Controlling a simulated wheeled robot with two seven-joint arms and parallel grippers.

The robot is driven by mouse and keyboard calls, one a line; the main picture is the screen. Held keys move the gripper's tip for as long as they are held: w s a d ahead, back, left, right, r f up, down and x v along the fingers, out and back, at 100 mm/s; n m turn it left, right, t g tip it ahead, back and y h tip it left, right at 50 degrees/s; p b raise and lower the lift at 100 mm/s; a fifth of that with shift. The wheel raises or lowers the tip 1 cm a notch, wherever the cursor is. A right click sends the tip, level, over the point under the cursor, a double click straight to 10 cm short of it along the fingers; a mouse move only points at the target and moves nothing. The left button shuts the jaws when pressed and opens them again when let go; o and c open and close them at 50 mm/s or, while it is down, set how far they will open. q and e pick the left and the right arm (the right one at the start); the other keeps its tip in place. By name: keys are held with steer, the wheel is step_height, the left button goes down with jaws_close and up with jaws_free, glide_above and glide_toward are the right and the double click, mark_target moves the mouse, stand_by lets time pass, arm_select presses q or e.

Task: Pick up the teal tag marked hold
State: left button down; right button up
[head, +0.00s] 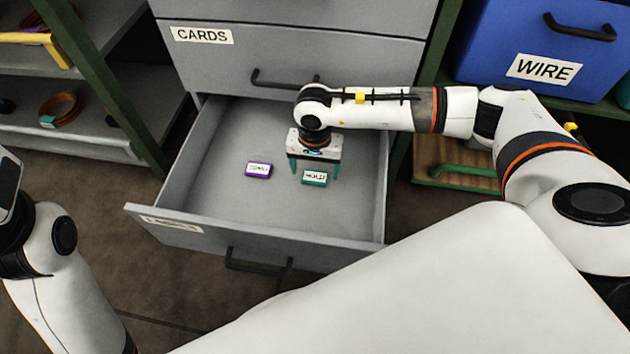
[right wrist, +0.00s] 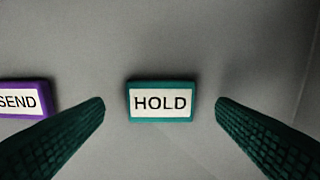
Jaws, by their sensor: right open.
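The teal tag (right wrist: 162,85) marked HOLD lies flat on the drawer floor, centred between my right fingertips in the right wrist view. It also shows in the head view (head: 315,178), just below my right gripper (head: 315,172). The right gripper is open, with one teal finger on each side of the tag, apart from it. A purple tag (right wrist: 22,99) lies to the left, its visible letters reading SEND; it also shows in the head view (head: 258,170). Part of my left arm shows at the left edge of the head view, but its fingers are not clearly visible.
The open grey drawer (head: 150,215) has walls around both tags, and its floor is otherwise bare. A closed drawer labelled CARDS (head: 290,45) is above. A blue bin labelled WIRE (head: 500,40) stands at the right. Shelves with an orange coil (head: 60,108) are at the left.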

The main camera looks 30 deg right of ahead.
steer(key=shift+f, duration=0.95)
steer(key=c, duration=1.1)
steer(key=shift+o, duration=0.2)
steer(key=shift+r, duration=0.15)
